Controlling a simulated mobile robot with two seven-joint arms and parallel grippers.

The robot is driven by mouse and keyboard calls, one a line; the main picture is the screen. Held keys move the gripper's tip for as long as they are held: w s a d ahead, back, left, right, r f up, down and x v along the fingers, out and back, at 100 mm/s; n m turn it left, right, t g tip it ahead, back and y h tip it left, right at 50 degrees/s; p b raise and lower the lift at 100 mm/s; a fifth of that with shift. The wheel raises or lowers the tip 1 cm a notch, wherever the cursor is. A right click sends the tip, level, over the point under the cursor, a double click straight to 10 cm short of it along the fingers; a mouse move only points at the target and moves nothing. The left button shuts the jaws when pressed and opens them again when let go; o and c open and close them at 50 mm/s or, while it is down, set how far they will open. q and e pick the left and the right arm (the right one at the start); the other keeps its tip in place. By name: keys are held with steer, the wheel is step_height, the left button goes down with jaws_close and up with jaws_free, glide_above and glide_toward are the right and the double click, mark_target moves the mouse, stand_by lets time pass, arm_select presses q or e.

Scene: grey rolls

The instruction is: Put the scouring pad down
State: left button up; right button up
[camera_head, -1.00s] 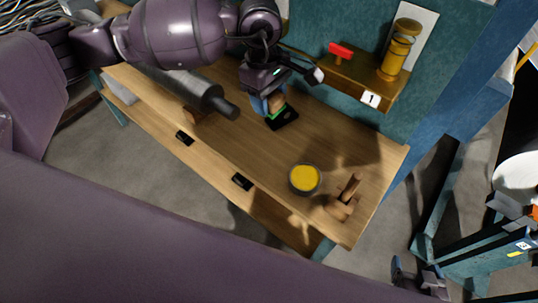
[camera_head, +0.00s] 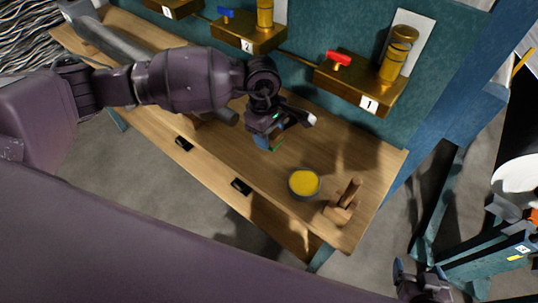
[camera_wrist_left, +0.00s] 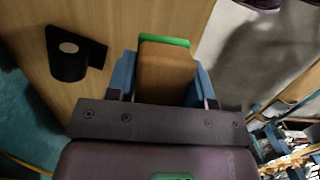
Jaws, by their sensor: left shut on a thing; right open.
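The scouring pad, a brown block with a green layer, is between the fingers of my left gripper (camera_head: 270,136) in the head view. The pad (camera_wrist_left: 166,68) fills the jaws in the left wrist view, with a blue finger on each side. My left gripper is shut on it, above the wooden bench (camera_head: 225,165). I cannot tell whether the pad touches the bench. My right gripper (camera_head: 421,270) is open and empty, low at the right, off the bench.
A bowl of yellow stuff (camera_head: 305,183) and a wooden tool with a handle (camera_head: 343,207) stand near the right end. A black holder (camera_wrist_left: 70,55) is beside the pad. The bench front between has free room.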

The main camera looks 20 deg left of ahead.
arm_select(q)
glide_above(270, 164)
step_height(270, 164, down, 5)
steer(key=shift+a+r, duration=0.1)
steer(key=shift+a, duration=0.05)
steer(key=shift+f, duration=0.7)
step_height(270, 164, down, 3)
steer(key=shift+w+f, duration=0.1)
steer(key=shift+f, duration=0.1)
steer(key=shift+f+b, duration=0.35)
steer(key=shift+b, duration=0.05)
arm_select(e)
steer(key=shift+s+f, duration=0.1)
steer(key=shift+f, duration=0.45)
